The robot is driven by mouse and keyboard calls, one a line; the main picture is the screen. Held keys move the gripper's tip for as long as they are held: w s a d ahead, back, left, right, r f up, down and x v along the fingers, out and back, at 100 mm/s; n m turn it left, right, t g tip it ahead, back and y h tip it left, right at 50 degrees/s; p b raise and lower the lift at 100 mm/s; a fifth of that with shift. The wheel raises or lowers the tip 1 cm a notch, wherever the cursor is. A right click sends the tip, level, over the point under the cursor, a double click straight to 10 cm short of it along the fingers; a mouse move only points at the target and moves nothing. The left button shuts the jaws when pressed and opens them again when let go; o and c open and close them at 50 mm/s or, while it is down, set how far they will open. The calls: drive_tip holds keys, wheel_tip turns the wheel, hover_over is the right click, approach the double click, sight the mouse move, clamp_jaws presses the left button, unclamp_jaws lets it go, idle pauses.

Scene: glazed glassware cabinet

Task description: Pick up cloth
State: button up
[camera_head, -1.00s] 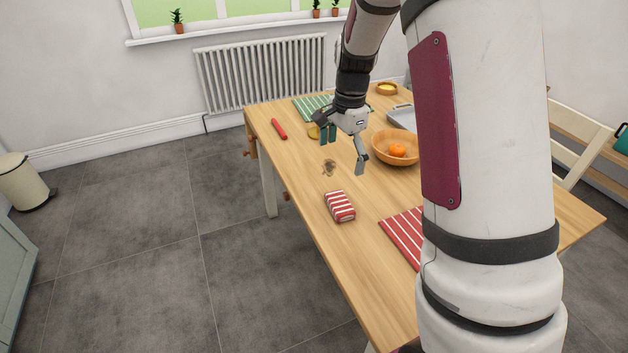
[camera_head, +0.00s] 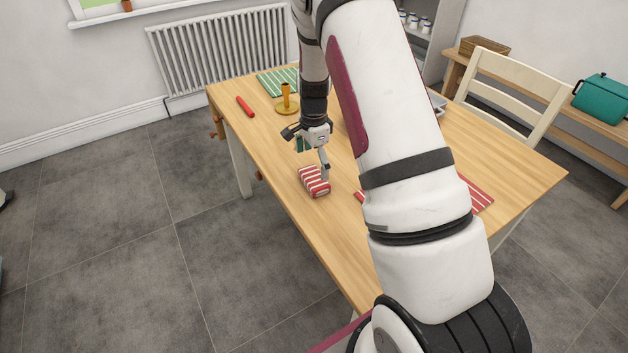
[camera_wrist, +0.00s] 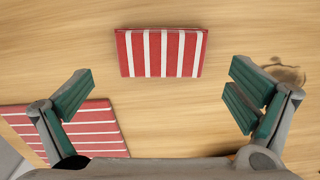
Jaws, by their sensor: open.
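The cloth (camera_head: 314,181) is a small folded bundle with red and white stripes, lying on the wooden table near its left edge. In the wrist view the cloth (camera_wrist: 161,52) lies ahead of the fingers, between their lines and apart from them. My gripper (camera_head: 313,158) is just above and behind the cloth in the head view, pointing down. In the wrist view my gripper (camera_wrist: 158,98) has its green-padded fingers spread wide with nothing between them.
A flat red-striped mat (camera_wrist: 88,130) lies nearby; my arm partly hides it in the head view. A yellow candle holder (camera_head: 287,101), a red stick-like item (camera_head: 245,107) and a green striped mat (camera_head: 277,81) are farther back. A dark stain (camera_wrist: 287,75) marks the tabletop.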

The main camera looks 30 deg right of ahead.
sight(314, 177)
wheel_tip(314, 177, down, 5)
drive_tip(key=shift+d+f, duration=0.1)
idle(0.3)
drive_tip(key=c, duration=0.8)
drive_tip(key=shift+c, duration=0.2)
drive_tip(key=shift+w+r, duration=0.1)
drive_tip(key=shift+r, duration=0.5)
wheel_tip(314, 177, up, 2)
drive_tip(key=shift+r, duration=0.15)
drive_tip(key=s, duration=0.5)
drive_tip(key=s+r, duration=0.1)
drive_tip(key=s, duration=0.4)
drive_tip(key=s+a, duration=0.1)
drive_tip(key=s, duration=0.5)
drive_tip(key=shift+r, duration=0.35)
